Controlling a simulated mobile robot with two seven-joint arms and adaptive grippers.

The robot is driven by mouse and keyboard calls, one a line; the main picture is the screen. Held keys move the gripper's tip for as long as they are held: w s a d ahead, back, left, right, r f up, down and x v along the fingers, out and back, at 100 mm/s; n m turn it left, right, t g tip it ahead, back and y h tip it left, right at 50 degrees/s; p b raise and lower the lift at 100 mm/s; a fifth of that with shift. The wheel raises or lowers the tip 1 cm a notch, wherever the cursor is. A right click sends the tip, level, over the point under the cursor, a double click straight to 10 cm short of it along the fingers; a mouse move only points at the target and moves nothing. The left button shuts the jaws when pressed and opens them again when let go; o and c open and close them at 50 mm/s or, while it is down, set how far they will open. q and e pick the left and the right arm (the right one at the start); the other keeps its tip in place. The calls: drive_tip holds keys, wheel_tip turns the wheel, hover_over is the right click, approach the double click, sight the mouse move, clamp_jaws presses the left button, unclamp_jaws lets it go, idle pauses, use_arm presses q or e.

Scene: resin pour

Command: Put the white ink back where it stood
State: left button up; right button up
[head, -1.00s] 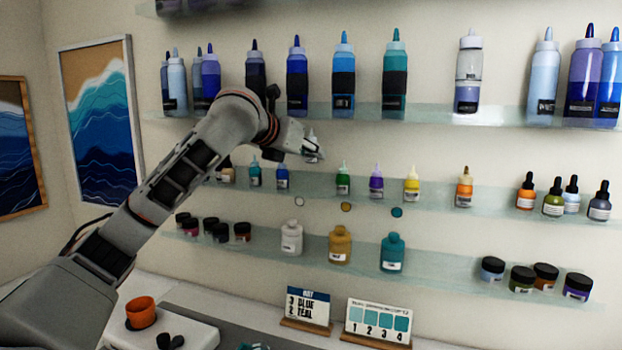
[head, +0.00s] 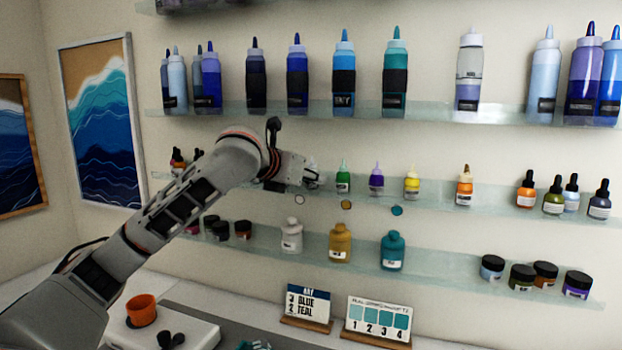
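The white ink (head: 313,169) is a small pale bottle with a pointed tip, at the middle shelf (head: 420,195), left of the green ink bottle (head: 343,178). My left gripper (head: 308,177) reaches in from the left and is shut on it. The bottle is upright, at about the same height as the green one. Its lower part is partly hidden by the gripper, so I cannot tell whether its base touches the shelf. My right gripper is not in view.
Purple (head: 376,180) and yellow (head: 412,183) ink bottles stand right of the green one. My arm hides the shelf's left part. Tall bottles line the upper shelf (head: 430,113); jars and three larger bottles stand on the lower shelf (head: 440,262). An orange cup (head: 141,311) is below.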

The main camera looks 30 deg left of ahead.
use_arm(q)
drive_tip(key=shift+f, duration=0.15)
drive_tip(key=o, duration=1.1)
drive_tip(key=shift+r, duration=0.25)
drive_tip(key=v, duration=1.2)
drive_tip(key=shift+f, duration=0.1)
drive_tip(key=shift+s+f, duration=0.1)
drive_tip(key=shift+s, duration=0.05)
